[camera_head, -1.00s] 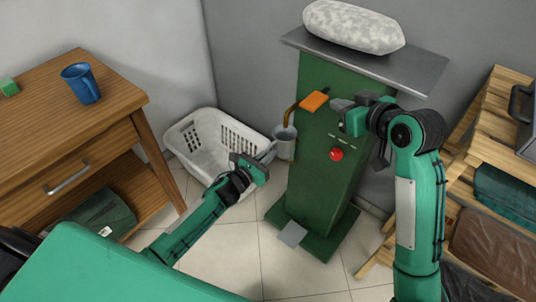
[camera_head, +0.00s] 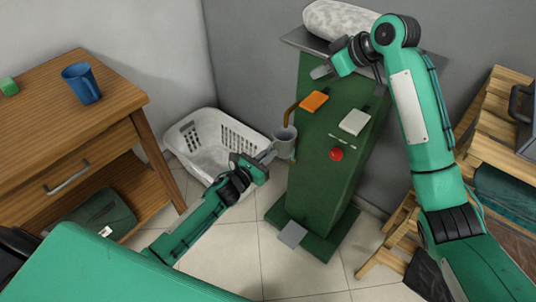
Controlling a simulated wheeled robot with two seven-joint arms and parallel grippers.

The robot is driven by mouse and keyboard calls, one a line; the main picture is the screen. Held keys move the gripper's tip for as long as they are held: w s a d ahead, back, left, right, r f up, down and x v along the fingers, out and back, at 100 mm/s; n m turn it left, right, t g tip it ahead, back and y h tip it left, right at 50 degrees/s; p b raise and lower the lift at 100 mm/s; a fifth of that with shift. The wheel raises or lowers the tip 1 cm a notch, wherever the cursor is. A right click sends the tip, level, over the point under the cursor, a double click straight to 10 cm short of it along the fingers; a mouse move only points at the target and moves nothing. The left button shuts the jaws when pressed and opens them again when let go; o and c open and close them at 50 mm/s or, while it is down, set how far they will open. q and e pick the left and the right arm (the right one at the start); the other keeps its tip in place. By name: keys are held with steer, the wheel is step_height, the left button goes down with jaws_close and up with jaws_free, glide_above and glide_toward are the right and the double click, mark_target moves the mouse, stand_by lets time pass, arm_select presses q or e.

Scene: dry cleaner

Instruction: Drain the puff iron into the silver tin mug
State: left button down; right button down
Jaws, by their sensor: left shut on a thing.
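The puff iron (camera_head: 325,165) is a green cabinet with a grey top and a mottled white pad (camera_head: 338,20). A curved brass pipe (camera_head: 290,115) comes out of its left side. An orange handle (camera_head: 314,101), a white handle (camera_head: 355,122) and a red knob (camera_head: 336,154) are on its front. The silver tin mug (camera_head: 285,139) is upright below the pipe's end. My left gripper (camera_head: 266,157) is shut on the mug from the left. My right gripper (camera_head: 322,70) is above the orange handle, near the grey top's edge; its finger gap is unclear.
A white laundry basket (camera_head: 187,128) stands on the floor behind my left arm. A wooden table (camera_head: 45,110) at left bears a blue mug (camera_head: 82,84) and a green block (camera_head: 9,87). A wooden rack (camera_head: 490,125) stands at right. A grey pedal (camera_head: 292,234) is at the iron's base.

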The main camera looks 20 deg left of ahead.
mark_target(315, 100)
steer(key=shift+f, duration=2.45)
steer(key=shift+f, duration=0.35)
steer(key=shift+f, duration=1.55)
steer(key=shift+r, duration=0.1)
stand_by(2.9)
steer(key=shift+r, duration=3.5)
